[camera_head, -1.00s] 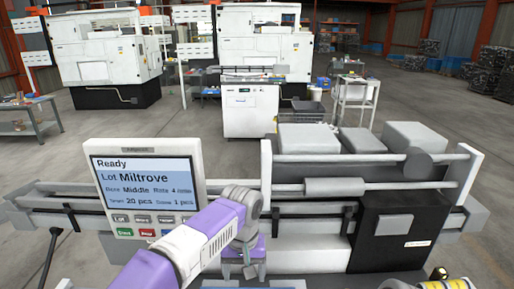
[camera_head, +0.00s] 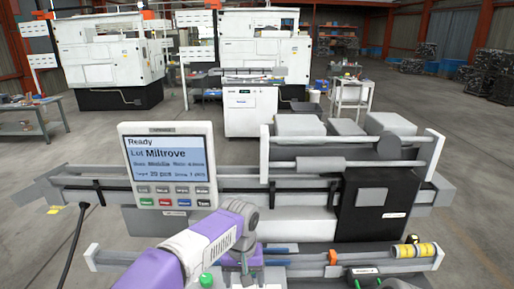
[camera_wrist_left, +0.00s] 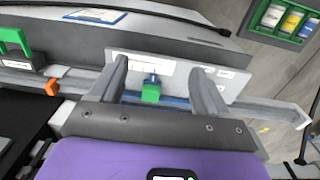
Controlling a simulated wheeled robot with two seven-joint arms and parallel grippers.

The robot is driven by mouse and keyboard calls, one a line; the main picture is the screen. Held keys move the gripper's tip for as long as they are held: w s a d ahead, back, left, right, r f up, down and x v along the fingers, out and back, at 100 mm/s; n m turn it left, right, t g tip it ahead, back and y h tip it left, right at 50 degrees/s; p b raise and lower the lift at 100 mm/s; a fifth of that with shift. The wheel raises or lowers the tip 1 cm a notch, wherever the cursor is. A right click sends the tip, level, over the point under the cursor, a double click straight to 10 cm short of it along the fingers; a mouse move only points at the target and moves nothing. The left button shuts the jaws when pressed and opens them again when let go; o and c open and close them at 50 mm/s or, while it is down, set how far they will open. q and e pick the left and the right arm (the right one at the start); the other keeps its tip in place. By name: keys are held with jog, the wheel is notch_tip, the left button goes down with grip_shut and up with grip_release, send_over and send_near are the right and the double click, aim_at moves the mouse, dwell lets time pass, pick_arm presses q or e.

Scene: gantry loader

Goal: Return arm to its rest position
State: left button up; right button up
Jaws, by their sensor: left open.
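My left arm, purple and white, comes in from the lower left of the head view and bends down at the wrist. My left gripper shows in the wrist view (camera_wrist_left: 158,68), its two grey fingers spread with nothing held. A small green block or knob (camera_wrist_left: 151,93) on a blue rod appears between the fingers in that view, in front of a light plate; I cannot tell how far it is from them. The fingertips are not clear in the head view. My right gripper is not in view.
A black unit (camera_head: 375,208) sits at the right. A lower rail carries yellow rolls (camera_head: 417,250). A green button (camera_head: 206,280) is beside my wrist.

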pick_arm(q)
jog(key=w+a+f, duration=0.1)
jog(key=w+f, duration=0.3)
jog(key=f, duration=0.7)
jog(key=s+a+f+h, duration=0.15)
jog(key=s+f, duration=0.25)
jog(key=f, duration=0.5)
jog(key=s+a+f+h, duration=0.1)
jog(key=s+a+f, duration=0.15)
jog(key=f, duration=0.55)
jog(key=s+a+f+n+h, duration=0.1)
jog(key=s+f+n, duration=0.1)
jog(key=s+f, duration=0.45)
jog(key=s+a+f+n, duration=0.1)
jog(key=s+f, duration=0.2)
jog(key=s, duration=0.6)
notch_tip(320, 180, down, 20)
jog(key=w+b, duration=0.1)
jog(key=b, duration=1.9)
jog(key=shift+d+t, duration=0.25)
jog(key=shift+t, duration=0.05)
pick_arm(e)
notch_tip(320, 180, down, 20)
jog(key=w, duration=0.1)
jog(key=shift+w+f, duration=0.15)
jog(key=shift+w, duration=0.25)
